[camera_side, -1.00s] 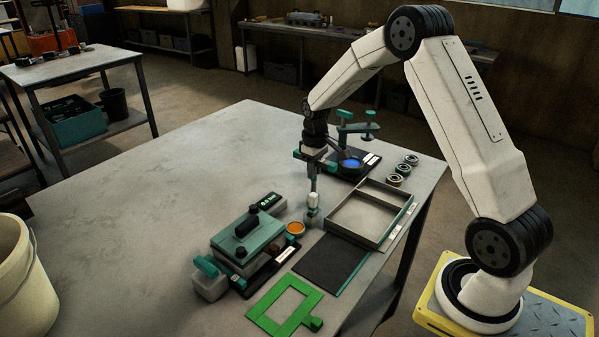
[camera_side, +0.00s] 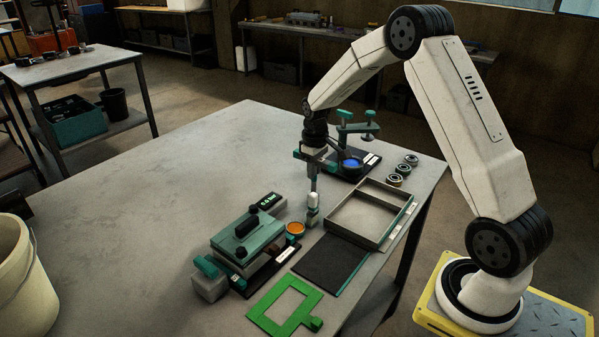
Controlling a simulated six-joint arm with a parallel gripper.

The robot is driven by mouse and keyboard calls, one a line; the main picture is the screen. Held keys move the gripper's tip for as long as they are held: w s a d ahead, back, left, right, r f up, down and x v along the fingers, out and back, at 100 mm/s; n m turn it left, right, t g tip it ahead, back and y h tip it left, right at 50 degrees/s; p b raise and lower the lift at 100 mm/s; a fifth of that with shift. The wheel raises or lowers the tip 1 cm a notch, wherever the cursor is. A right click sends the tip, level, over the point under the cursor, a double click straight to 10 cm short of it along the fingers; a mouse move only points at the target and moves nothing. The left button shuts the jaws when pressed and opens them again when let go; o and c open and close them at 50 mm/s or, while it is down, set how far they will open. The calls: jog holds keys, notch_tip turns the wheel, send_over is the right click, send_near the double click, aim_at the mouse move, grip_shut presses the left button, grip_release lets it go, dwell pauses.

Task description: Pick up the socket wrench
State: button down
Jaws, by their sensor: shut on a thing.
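My gripper (camera_side: 315,162) is above the middle of the grey workbench, pointing down. It is shut on a slim upright tool, which I take to be the socket wrench (camera_side: 314,184). The tool's grey shaft runs straight down from the jaws. The fingertips are too small to see clearly.
A shallow grey tray (camera_side: 338,232) is right of the tool. A dark mat (camera_side: 318,270) and green frame (camera_side: 260,317) lie in front. The left bench (camera_side: 150,185) is clear.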

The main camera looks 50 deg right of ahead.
jog(key=shift+r, duration=0.25)
jog(key=shift+r, duration=0.55)
jog(key=s+a+r, duration=0.4)
jog(key=s+r, duration=0.7)
jog(key=s, duration=0.2)
jog(key=shift+s+a+r, duration=0.15)
jog(key=shift+r, duration=0.1)
